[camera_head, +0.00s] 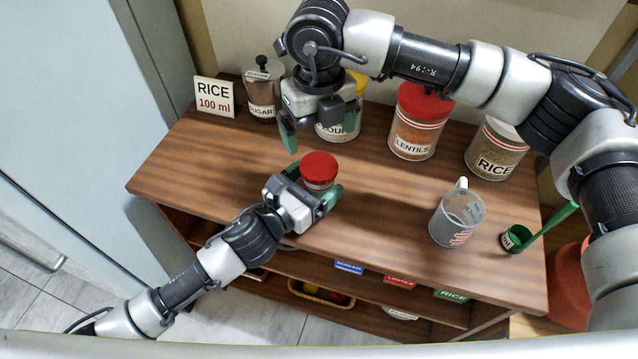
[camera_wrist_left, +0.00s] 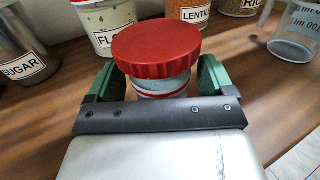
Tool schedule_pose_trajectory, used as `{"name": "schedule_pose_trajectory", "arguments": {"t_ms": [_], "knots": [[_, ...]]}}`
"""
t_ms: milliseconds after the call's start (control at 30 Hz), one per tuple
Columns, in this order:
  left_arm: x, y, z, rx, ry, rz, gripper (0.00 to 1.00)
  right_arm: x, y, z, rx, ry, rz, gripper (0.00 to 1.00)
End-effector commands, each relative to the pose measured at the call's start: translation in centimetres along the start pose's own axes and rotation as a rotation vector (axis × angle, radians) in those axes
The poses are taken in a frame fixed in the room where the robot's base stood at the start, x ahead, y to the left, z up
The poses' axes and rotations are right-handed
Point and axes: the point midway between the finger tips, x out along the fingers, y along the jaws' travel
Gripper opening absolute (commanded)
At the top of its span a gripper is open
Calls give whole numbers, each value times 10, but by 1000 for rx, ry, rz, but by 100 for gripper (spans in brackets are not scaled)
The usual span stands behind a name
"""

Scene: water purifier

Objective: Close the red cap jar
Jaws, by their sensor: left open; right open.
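A small jar (camera_wrist_left: 162,88) with red and white bands stands upright on the wooden counter. Its ribbed red cap (camera_head: 319,162) sits on top; it also shows large in the left wrist view (camera_wrist_left: 157,48). I cannot tell whether the cap is fully tightened. My left gripper (camera_head: 313,181) is open, with one green finger on each side of the jar below the cap. The fingers hide part of the jar, and contact is unclear. My right gripper (camera_head: 320,122) is open and empty, pointing down above and behind the jar, in front of the flour jar (camera_head: 340,128).
Behind stand a sugar jar (camera_head: 262,95), a lentils jar (camera_head: 414,125) and a rice jar (camera_head: 494,150). A rice sign (camera_head: 215,97) is at the left. A measuring cup (camera_head: 455,218) and green scoop (camera_head: 517,238) are at the right. The counter's left part is clear.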

Motion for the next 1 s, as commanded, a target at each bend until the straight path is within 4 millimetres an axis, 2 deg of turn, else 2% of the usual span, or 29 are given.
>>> {"name": "schedule_pose_trajectory", "arguments": {"t_ms": [100, 633, 833, 1000], "knots": [[0, 0, 0, 0, 0, 0, 82, 0, 0, 0, 0, 0, 0, 96], [0, 0, 0, 0, 0, 0, 0, 0, 0, 0, -2, 0, 0, 96], [0, 0, 0, 0, 1, 0, 0, 0, 0, 0, -133, 0, 0, 96], [-1, 0, 0, 0, 1, 0, 0, 0, 0, 0, -445, -1, -1, 96]]}}
